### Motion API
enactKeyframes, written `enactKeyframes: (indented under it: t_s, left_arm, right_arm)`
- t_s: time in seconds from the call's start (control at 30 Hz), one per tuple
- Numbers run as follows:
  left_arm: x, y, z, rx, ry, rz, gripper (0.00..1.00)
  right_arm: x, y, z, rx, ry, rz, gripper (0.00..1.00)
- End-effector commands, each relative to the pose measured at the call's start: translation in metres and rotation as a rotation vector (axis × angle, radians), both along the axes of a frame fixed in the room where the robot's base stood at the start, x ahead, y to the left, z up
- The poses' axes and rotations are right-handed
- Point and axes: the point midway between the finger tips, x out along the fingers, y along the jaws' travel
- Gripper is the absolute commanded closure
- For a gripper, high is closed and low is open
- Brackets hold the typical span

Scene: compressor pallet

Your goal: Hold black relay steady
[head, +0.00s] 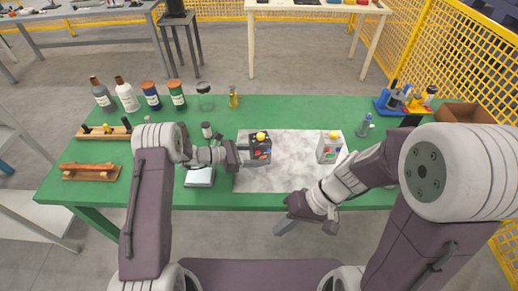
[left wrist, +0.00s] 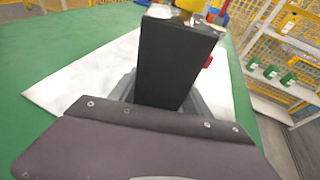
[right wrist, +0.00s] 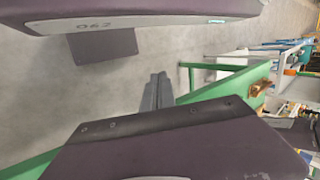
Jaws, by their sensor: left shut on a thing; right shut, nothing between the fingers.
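The black relay (head: 258,156) stands upright on the white marbled mat (head: 290,175), with a yellow knob on top and coloured marks on its front. My left gripper (head: 243,153) is shut on it from the left. In the left wrist view the black relay (left wrist: 175,65) rises between the grey fingers (left wrist: 165,97), with a red part showing on its right edge. The fingertips are mostly hidden behind it. My right gripper (head: 283,226) is shut and empty in front of the table's near edge. In the right wrist view its fingers (right wrist: 157,90) are together, above the floor.
A light-coloured box with a yellow knob (head: 329,148) stands on the mat's right part. Several bottles and jars (head: 127,95) line the back left of the green table (head: 290,106). A blue holder with tools (head: 400,102) and a brown box (head: 466,113) are at right.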

Motion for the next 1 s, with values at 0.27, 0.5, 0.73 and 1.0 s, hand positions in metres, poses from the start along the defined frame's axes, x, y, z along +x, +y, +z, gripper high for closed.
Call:
enactKeyframes:
  t_s: [0.27, 0.5, 0.73, 1.0]
  left_arm:
    - [0.0, 0.0, 0.0, 0.0, 0.0, 0.001, 0.83]
    - [0.0, 0.0, 0.0, 0.0, 0.0, 0.001, 0.83]
    - [0.0, 0.0, 0.0, 0.001, 0.0, 0.001, 0.83]
    - [0.0, 0.0, 0.0, 0.001, 0.0, 0.0, 0.83]
  right_arm:
    - [0.108, 0.042, 0.033, 0.531, -0.029, -0.517, 1.0]
    - [0.153, -0.008, -0.006, 0.584, 0.045, -0.894, 1.0]
    - [0.154, -0.019, -0.013, 0.582, 0.062, -0.935, 1.0]
    - [0.184, -0.008, -0.013, 0.58, 0.06, -0.927, 1.0]
